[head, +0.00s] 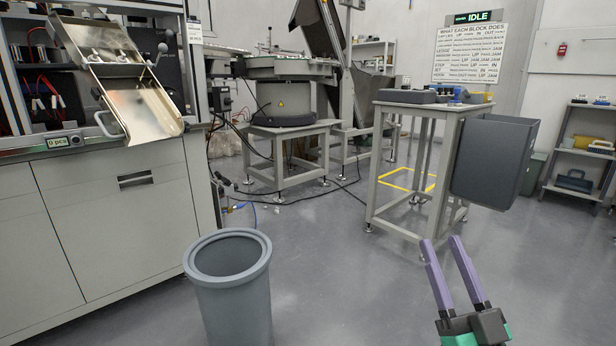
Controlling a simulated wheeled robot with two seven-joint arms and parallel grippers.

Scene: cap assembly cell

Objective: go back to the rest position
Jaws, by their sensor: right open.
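My right gripper (446,262) shows at the lower right, with two long purple fingers on a black and green body. The fingers point up in the picture and stand apart with nothing between them. It is over the open grey floor, in front of the tall stand (400,165). It touches nothing that I can see. My left gripper is not in view.
A grey bin (232,300) stands on the floor at lower centre. A cabinet (95,230) with a metal chute (137,103) fills the left. A dark grey bin (492,160) hangs on the stand's right side. Shelves (578,150) stand far right. Cables lie behind the bin.

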